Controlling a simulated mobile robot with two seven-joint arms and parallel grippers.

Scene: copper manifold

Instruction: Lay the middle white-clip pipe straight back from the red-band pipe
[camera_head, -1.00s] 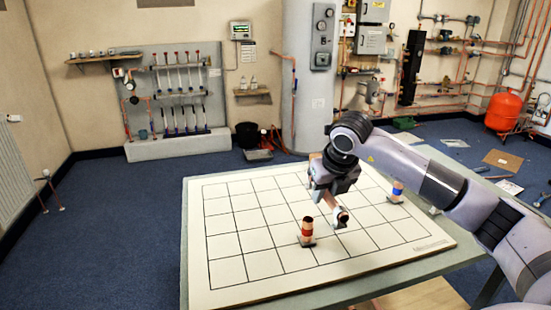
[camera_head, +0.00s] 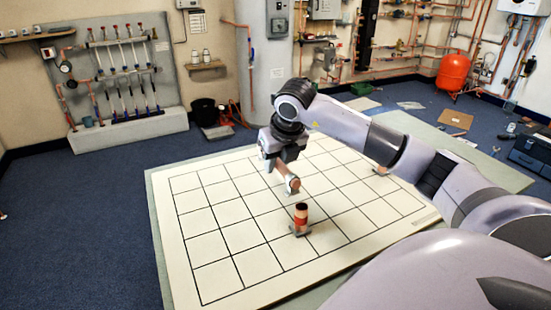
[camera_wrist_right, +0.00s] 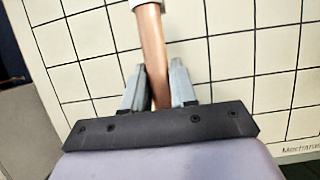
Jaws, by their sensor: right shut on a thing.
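The red-band pipe (camera_head: 301,219) stands upright on a small foot on the white gridded board (camera_head: 215,285). My right gripper (camera_head: 281,166) is shut on a copper pipe (camera_head: 285,177), held tilted above the board. The held pipe's near end is just behind and slightly left of the red-band pipe's top in the picture, with a visible gap. In the right wrist view, the copper pipe (camera_wrist_right: 152,42) runs between the fingers (camera_wrist_right: 158,86), with a white piece (camera_wrist_right: 146,4) at its far end. My left gripper is not in view.
My right arm crosses the board's right side and partly hides a small copper-coloured item (camera_head: 381,170) there. The board's left and front squares are clear. Behind stand a grey tank (camera_head: 265,75), a black bucket (camera_head: 204,111) and a wall rack of pipes (camera_head: 120,75).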

